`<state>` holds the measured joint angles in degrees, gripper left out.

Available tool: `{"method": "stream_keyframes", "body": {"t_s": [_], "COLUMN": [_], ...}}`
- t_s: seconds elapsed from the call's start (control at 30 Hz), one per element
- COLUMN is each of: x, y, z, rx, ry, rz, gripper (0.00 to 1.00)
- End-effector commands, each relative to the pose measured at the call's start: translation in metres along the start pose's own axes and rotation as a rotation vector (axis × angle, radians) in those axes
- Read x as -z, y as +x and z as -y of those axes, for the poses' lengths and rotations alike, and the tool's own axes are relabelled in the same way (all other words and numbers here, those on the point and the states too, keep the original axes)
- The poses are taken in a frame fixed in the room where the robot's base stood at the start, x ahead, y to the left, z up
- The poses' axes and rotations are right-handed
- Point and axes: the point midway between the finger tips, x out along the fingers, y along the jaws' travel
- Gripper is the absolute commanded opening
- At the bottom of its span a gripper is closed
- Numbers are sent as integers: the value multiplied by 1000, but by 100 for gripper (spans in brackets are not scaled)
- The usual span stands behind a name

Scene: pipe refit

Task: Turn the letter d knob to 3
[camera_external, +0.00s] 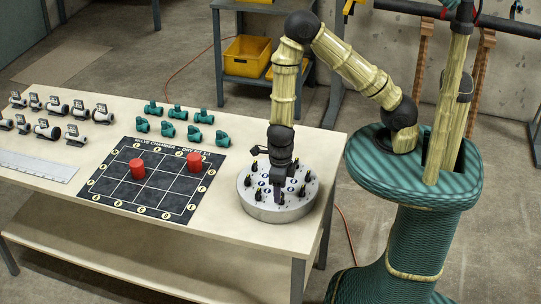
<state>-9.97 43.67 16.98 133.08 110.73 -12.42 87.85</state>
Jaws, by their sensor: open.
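A round silver knob panel (257,211) sits at the right end of the table, with several small black knobs and blue markings on its top. The letters and numbers are too small to read, so I cannot tell which knob is letter d or where it points. My gripper (278,198) reaches down over the middle of the panel, close to its top, with its jaws open. The gripper and wrist hide part of the panel and some knobs. I cannot tell whether the jaws are around a knob or touching one.
A black grid board (152,208) with two red cylinders (138,169) (194,161) lies left of the panel. Several green fittings (168,131) and grey valve pieces (48,130) stand farther left and back. A ruler (38,166) lies at the left edge.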

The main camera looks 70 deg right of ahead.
Motion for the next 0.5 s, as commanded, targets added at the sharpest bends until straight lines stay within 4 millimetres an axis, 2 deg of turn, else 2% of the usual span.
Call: {"method": "stream_keyframes", "body": {"t_s": [0.03,0.1,0.5], "x": [0,-1,-1], "y": [-15,-30,-108], "z": [0,0,0], "rx": [-1,-1,-1], "ry": [2,3,4], "rz": [1,2,3], "gripper": [55,55,55]}}
